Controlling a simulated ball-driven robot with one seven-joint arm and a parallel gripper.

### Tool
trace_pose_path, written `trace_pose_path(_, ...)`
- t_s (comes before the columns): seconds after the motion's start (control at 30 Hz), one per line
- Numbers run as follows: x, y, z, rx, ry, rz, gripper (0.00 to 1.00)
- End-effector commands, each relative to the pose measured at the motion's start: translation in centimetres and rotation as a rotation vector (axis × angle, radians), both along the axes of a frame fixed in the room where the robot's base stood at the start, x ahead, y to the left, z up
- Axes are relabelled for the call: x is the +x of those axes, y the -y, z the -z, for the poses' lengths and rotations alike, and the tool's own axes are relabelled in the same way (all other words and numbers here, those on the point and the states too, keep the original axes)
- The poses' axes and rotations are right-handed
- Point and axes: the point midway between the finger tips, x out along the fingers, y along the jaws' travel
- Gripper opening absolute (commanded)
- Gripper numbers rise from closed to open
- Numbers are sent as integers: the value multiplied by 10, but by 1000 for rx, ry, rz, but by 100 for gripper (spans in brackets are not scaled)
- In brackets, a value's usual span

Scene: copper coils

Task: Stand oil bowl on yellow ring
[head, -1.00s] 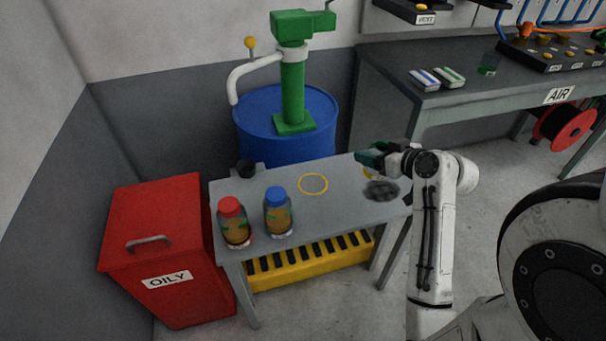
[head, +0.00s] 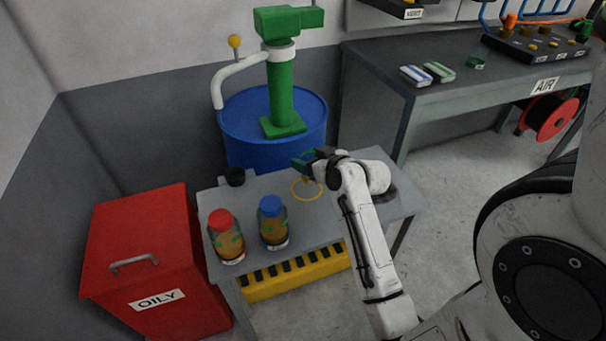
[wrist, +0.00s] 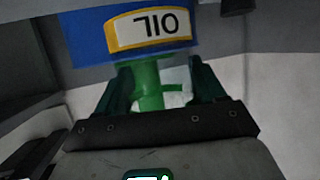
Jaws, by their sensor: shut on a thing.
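The yellow ring (head: 306,201) lies flat on the grey table, mostly visible, with its upper right partly covered by my arm. My gripper (head: 303,164) is above its far side, with dark green fingers. It is shut on the oil bowl, of which only a small amber patch (head: 306,180) shows below the fingers. Whether the bowl touches the table I cannot tell. In the wrist view my fingers (wrist: 157,88) stand apart before the blue drum, and the bowl is not clearly made out there.
Jars with a red lid (head: 226,240) and a blue lid (head: 272,222) stand left of the ring. A small black pot (head: 236,177) sits at the table's back left. The blue drum (head: 245,130) with its green pump (head: 284,100) stands behind. A red bin (head: 140,235) is at left.

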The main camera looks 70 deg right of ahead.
Motion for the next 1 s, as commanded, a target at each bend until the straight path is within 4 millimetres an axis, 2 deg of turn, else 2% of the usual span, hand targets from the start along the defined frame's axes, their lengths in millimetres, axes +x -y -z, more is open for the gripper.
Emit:
trace_pose_path(0.27,14,-1,16,-1,1,0,30)
trace_pose_path(0.33,18,-2,23,0,0,0,30)
trace_pose_path(0.5,17,-2,49,2,-1,4,30)
trace_pose_path(0.9,17,-2,55,-1,0,2,30)
trace_pose_path(0.93,17,-2,55,-1,0,2,70)
trace_pose_path(1.0,17,-2,54,-1,0,2,77)
